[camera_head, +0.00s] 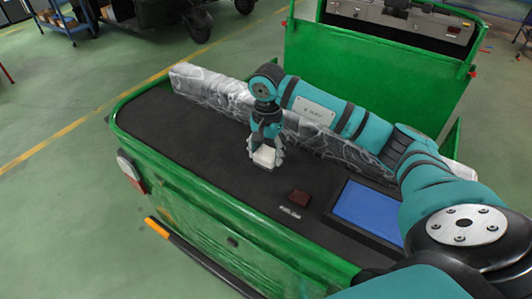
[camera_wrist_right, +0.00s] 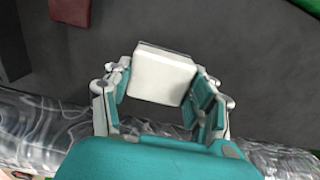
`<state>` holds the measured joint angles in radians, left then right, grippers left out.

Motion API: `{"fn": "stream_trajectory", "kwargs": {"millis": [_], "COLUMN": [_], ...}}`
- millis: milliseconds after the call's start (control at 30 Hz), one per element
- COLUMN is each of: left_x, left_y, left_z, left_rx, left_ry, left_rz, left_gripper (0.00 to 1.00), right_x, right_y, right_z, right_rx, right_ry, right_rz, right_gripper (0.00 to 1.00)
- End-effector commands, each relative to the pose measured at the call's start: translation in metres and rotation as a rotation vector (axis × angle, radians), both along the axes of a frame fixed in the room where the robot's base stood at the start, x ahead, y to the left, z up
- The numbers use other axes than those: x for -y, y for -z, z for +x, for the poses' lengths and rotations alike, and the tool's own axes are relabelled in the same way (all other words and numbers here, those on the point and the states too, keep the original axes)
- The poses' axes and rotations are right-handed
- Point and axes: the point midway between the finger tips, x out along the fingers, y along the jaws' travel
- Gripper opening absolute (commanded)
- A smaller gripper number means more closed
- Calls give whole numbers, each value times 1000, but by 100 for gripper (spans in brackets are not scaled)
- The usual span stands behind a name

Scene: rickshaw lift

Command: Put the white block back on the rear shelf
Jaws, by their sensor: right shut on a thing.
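The white block (camera_head: 264,156) is between the fingers of my right gripper (camera_head: 265,150), over the dark flat bed (camera_head: 165,125) of the green vehicle. The right wrist view also shows the white block (camera_wrist_right: 161,75) with the two fingers of the right gripper (camera_wrist_right: 160,88) shut on its sides. I cannot tell whether the block touches the dark surface. Nothing in view is clearly marked as the rear shelf. My left gripper is not in view.
A long grey marbled bar (camera_head: 210,92) lies across the bed behind the gripper. A dark red block (camera_head: 298,197) and a blue panel in a dark frame (camera_head: 367,210) are to the right. The bed's left part is clear. A green upright panel (camera_head: 375,70) stands behind.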

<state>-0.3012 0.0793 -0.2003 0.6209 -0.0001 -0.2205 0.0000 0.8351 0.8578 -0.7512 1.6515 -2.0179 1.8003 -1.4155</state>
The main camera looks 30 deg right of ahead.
Motion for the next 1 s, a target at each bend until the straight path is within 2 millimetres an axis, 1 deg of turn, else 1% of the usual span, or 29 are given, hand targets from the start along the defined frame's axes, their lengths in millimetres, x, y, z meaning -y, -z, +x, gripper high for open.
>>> {"fn": "stream_trajectory", "kwargs": {"millis": [67, 167, 333, 433, 700, 733, 900, 1000], "left_x": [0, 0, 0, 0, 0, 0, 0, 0], "left_y": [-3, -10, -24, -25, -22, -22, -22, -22], "left_z": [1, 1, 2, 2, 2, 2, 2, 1], "left_rx": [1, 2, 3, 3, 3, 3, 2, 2], "left_ry": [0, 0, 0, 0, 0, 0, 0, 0], "left_rz": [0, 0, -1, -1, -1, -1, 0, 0], "left_gripper": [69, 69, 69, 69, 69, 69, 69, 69], "right_x": [2, 3, 2, 2, 3, 3, 3, 3], "right_y": [0, 6, 28, 35, 38, 38, 37, 37], "right_z": [5, 7, 6, 7, 7, 7, 7, 7], "right_rx": [-1, -4, -4, 0, 1, 0, 0, 0], "right_ry": [0, -1, 0, -2, -1, -1, -1, -1], "right_rz": [1, 1, 1, 1, 0, 0, 0, 0], "right_gripper": [32, 32, 32, 32, 32, 59, 81, 81]}}
